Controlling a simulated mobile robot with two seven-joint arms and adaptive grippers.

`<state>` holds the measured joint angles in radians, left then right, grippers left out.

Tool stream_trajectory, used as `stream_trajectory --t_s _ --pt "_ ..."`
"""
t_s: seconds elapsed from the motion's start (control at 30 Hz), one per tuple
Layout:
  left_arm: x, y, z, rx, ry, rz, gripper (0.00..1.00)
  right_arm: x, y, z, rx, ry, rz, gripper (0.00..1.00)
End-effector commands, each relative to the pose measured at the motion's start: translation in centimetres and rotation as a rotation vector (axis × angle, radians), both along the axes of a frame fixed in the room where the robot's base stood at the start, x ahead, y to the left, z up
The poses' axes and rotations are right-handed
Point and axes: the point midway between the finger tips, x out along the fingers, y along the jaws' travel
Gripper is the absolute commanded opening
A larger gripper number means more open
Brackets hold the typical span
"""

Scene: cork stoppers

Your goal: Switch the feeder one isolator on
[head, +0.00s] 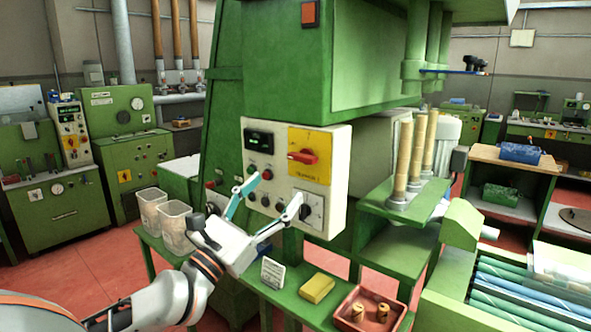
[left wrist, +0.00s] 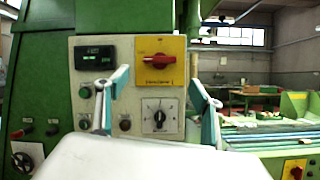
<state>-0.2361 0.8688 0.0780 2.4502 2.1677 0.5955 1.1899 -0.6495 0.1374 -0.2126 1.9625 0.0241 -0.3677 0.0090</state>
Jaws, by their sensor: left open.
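The isolator is a red rotary handle (head: 303,157) on a yellow plate (head: 312,140) at the upper right of a white control panel (head: 262,135). In the left wrist view the red handle (left wrist: 160,60) lies about horizontal on its yellow plate (left wrist: 172,46), with a small label under it. My left gripper (head: 271,192) is open and empty, its two fingers spread in front of the panel below the isolator. In the left wrist view the fingertips (left wrist: 158,80) lie on either side, lower than the handle. My right gripper is out of view.
Below the isolator is a dial knob (head: 306,212); a green display (head: 259,139) and small buttons are at its left. On the green bench are clear bins (head: 174,225), a card (head: 272,273), a yellow block (head: 316,288) and a red tray (head: 345,318) with corks.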

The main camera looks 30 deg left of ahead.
Motion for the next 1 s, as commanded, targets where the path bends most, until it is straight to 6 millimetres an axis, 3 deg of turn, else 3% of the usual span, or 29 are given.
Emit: stream_trajectory --t_s 0.13,0.37,1.0 --pt "0.1 0.0 1.1 -0.152 0.036 -0.064 0.67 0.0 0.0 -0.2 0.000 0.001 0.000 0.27" --pt "0.8 0.0 1.7 -0.195 0.047 -0.079 0.67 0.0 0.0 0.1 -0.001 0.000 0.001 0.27" --pt "6.9 -0.4 4.1 -0.190 0.048 -0.077 0.67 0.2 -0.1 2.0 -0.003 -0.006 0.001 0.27"
